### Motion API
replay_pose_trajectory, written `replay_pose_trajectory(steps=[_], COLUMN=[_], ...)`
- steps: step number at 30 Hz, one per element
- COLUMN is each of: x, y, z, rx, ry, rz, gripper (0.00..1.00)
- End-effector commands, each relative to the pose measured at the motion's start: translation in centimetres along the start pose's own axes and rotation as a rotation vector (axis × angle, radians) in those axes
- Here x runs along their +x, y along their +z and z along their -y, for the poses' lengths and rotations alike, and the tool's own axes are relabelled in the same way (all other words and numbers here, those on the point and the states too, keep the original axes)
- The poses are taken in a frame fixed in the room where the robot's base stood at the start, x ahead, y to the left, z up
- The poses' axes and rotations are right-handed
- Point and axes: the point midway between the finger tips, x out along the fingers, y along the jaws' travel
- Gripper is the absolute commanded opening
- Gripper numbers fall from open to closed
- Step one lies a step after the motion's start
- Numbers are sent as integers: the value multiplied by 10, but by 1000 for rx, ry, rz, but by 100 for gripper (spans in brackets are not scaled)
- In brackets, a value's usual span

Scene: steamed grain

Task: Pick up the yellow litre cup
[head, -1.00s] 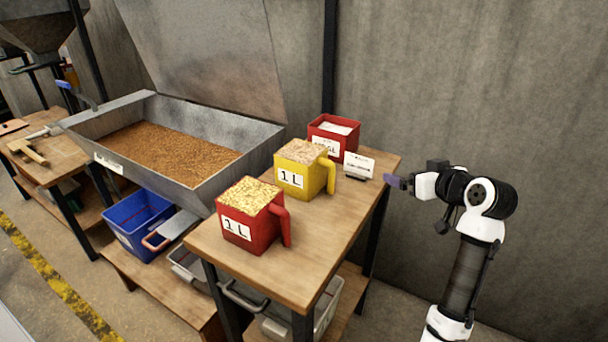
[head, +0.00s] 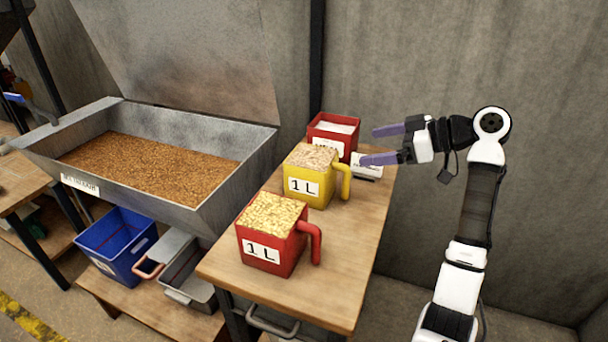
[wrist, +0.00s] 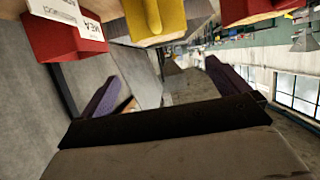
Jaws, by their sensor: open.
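The yellow litre cup (head: 322,191) stands upright on the small wooden table in the head view, filled with pale grain. A "1 L" label is on its front and its handle (head: 345,181) points right. It also shows in the wrist view at the top (wrist: 172,18), partly cut off. My gripper (head: 376,146) is open and empty, to the right of the cup and above the table's back right. Its two purple fingers point left towards the cup and are apart from it. In the wrist view the fingers (wrist: 160,92) are spread wide.
A red litre cup (head: 283,261) with grain stands in front of the yellow one. A red box (head: 347,129) and a white card (head: 366,172) are behind it. A metal grain trough (head: 205,186) stands left. A grey wall rises behind. The table's front right (head: 340,290) is clear.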

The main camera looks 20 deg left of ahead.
Motion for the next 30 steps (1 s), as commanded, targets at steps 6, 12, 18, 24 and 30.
replay_pose_trajectory(steps=[6,12,18,24,30], x=[39,73,86,114,134], y=[-1,-1,0,3,6], z=[1,1,1,3,2], rx=[1,1,0,3,1], ry=[-4,-3,-1,-3,0], rz=[1,0,1,0,1], gripper=[100,100,100,100,100])
